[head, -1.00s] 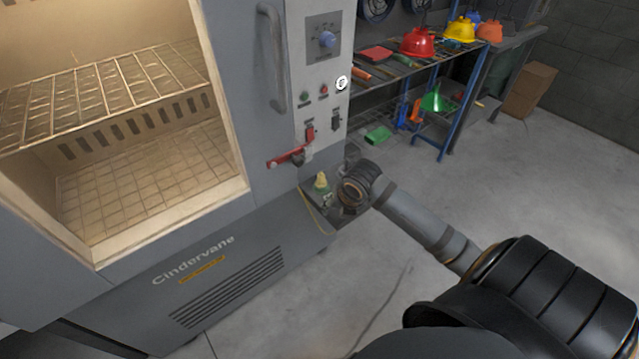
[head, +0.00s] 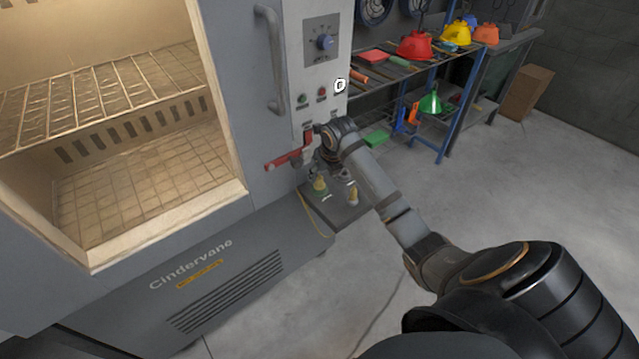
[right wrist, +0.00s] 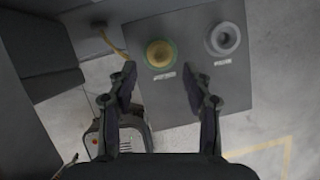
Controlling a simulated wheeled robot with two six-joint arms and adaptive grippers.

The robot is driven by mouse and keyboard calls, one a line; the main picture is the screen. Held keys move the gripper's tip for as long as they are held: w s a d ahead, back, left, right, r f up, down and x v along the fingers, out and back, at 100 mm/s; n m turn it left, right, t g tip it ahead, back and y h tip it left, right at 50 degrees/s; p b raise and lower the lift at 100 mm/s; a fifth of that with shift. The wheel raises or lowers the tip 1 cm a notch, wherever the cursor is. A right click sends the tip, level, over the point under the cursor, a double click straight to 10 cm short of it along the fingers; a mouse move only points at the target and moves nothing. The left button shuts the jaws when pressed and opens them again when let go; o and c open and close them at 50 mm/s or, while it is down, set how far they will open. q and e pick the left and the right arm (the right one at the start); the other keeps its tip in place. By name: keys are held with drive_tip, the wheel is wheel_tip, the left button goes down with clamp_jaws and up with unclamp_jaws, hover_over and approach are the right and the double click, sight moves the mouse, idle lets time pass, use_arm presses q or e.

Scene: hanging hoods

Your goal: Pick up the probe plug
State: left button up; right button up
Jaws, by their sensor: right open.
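A yellow plug-like piece with a green ring, which looks like the probe plug (head: 320,184), stands on a small dark shelf (head: 343,214) at the cabinet's lower right corner. In the right wrist view the plug (right wrist: 160,54) shows from above, just beyond and between my fingertips. My right gripper (right wrist: 159,72) is open and empty, pointing toward the shelf. In the head view it hangs above the shelf, its fingers partly hidden by my wrist. My left gripper is not in view.
A second, pale round piece (head: 352,193) stands beside the plug; it looks like a grey ring (right wrist: 222,39) from above. A yellow cable (right wrist: 113,44) runs near the shelf. A red lever (head: 288,159) juts from the cabinet close to my wrist. Open floor lies right.

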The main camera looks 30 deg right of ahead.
sight(320, 178)
drive_tip(key=shift+w, duration=0.2)
drive_tip(key=x, duration=0.5)
drive_tip(key=shift+w+d, duration=0.1)
drive_tip(key=shift+w, duration=0.15)
clamp_jaws()
